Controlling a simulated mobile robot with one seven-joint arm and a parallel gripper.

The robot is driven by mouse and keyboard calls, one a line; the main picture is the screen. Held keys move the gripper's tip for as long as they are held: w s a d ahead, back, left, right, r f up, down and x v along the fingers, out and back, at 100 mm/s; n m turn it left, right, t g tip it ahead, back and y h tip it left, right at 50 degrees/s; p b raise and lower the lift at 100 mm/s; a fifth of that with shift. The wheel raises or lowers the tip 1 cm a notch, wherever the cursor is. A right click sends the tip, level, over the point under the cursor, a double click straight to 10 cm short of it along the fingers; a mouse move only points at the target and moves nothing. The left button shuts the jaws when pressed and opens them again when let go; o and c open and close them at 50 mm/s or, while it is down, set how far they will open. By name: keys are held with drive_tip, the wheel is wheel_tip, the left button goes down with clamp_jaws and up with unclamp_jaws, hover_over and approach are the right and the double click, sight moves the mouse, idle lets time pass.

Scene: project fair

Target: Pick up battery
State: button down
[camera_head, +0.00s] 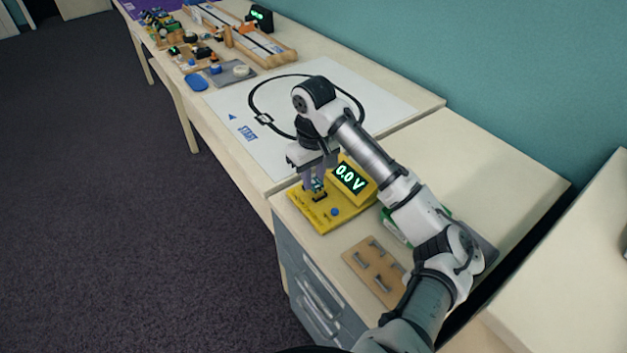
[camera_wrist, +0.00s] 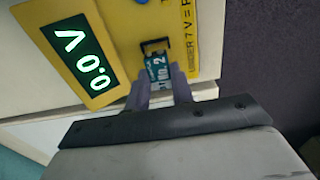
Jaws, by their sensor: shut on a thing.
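The battery (camera_wrist: 157,72) is a small teal block with white lettering, seen end-on in the wrist view between my fingertips. In the head view it shows as a small teal patch (camera_head: 318,184) under my gripper (camera_head: 316,181). In the wrist view my gripper (camera_wrist: 160,88) is shut on the battery. The battery is at a black-edged slot on the yellow tester (camera_head: 320,215), whose display reads 0.0 V. I cannot tell whether the battery still sits in the slot or is just above it.
A wooden board (camera_head: 368,268) with grey metal pieces lies in front of the tester. A white mat (camera_head: 300,100) with a black loop lies behind it. Tracks and small parts fill the far table. Grey drawers (camera_head: 310,290) stand below the tabletop edge.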

sight(314, 180)
wheel_tip(314, 180, up, 18)
drive_tip(key=p, duration=0.1)
idle(0.4)
